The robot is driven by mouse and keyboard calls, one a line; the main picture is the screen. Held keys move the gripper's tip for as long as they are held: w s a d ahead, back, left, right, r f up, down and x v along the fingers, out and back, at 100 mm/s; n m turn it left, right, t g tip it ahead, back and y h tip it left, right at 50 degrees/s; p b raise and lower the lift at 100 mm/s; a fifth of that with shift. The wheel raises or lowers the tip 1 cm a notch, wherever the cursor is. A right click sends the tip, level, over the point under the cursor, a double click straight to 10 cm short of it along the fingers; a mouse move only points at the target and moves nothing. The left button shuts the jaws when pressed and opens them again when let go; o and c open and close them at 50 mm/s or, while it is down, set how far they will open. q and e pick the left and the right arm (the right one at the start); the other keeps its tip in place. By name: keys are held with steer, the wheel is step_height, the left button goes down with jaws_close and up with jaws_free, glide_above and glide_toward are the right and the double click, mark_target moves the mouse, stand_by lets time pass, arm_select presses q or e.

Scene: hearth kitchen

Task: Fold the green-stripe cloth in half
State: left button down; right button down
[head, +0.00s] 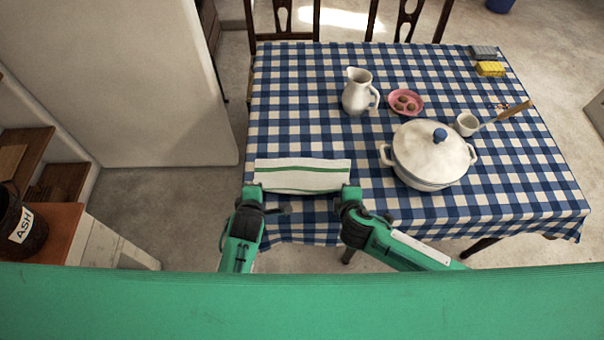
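The green-stripe cloth (300,176) is white with green stripes running across it. It shows as a wide, short strip at the near left part of the table. My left gripper (252,192) is at the cloth's near left corner. My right gripper (350,192) is at its near right corner. Both seem to touch the cloth, but the fingertips are too small to show whether they are shut on it. The two near corners are partly hidden by the grippers.
A white lidded pot (425,160) stands right of the cloth. Behind are a white jug (357,92), a pink dish (394,97) and a small white cup (466,124). A yellow sponge (490,69) lies at the far right. The checked tablecloth (300,110) is clear behind the cloth.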

arm_select(q)
steer(key=shift+s+f, duration=0.1)
steer(key=shift+f, duration=0.15)
arm_select(e)
steer(key=shift+s+f, duration=0.1)
steer(key=shift+f, duration=0.15)
arm_select(q)
steer(key=c, duration=1.3)
jaws_free()
arm_select(e)
steer(key=c, duration=1.3)
jaws_free()
